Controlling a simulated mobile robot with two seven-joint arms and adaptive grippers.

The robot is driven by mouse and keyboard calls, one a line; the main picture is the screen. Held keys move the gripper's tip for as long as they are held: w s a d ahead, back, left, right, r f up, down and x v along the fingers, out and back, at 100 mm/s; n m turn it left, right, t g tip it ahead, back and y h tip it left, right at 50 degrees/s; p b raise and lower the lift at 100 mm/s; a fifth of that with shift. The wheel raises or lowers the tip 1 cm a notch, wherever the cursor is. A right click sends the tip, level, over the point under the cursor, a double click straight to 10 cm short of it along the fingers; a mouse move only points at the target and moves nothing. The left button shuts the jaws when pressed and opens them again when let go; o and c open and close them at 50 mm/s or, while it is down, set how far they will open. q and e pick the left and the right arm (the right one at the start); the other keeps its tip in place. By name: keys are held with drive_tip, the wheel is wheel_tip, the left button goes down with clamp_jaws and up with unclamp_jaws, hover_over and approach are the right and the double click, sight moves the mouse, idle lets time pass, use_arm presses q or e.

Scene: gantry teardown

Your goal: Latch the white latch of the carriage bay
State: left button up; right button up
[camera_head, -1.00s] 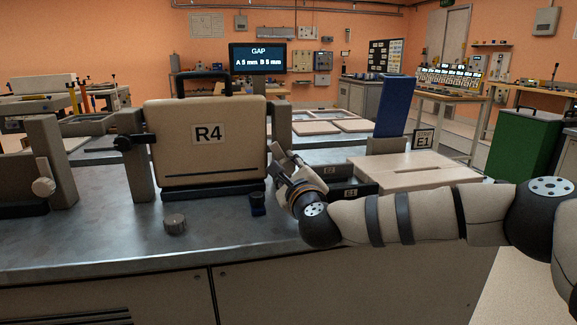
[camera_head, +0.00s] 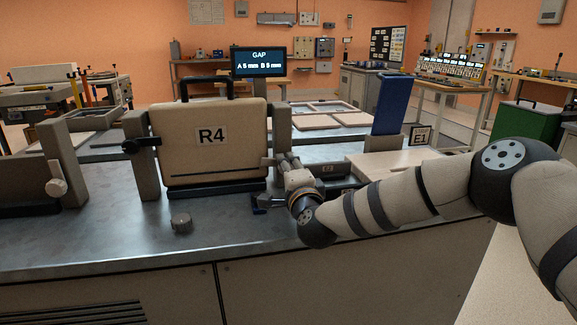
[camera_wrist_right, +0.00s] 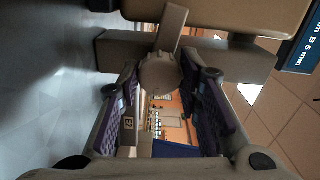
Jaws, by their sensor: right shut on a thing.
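The R4 carriage (camera_head: 205,165), a beige case with a black handle, stands upright between two grey-brown posts. My right gripper (camera_head: 284,166) is at the right post (camera_head: 283,130) of this bay, and its arm comes in from the right. In the right wrist view, its two purple-padded fingers (camera_wrist_right: 162,95) close around a pale round knob (camera_wrist_right: 160,73) on a flat lever (camera_wrist_right: 172,27), which I take to be the white latch. My left gripper is out of view.
A black knob (camera_head: 129,146) is on the left post. Another pale knob (camera_head: 57,187) is on a post farther left. A metal knob (camera_head: 181,222) stands on the bench in front. A blue upright block (camera_head: 391,104) is at right. The display (camera_head: 258,62) reads A 5 mm, B 5 mm.

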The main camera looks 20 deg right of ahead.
drive_tip(key=shift+r+n, duration=0.1)
drive_tip(key=shift+n, duration=0.8)
drive_tip(key=shift+p, duration=0.35)
drive_tip(key=o, duration=1.1)
drive_tip(key=shift+o, duration=0.2)
drive_tip(key=s, duration=1.2)
drive_tip(key=shift+a, duration=0.2)
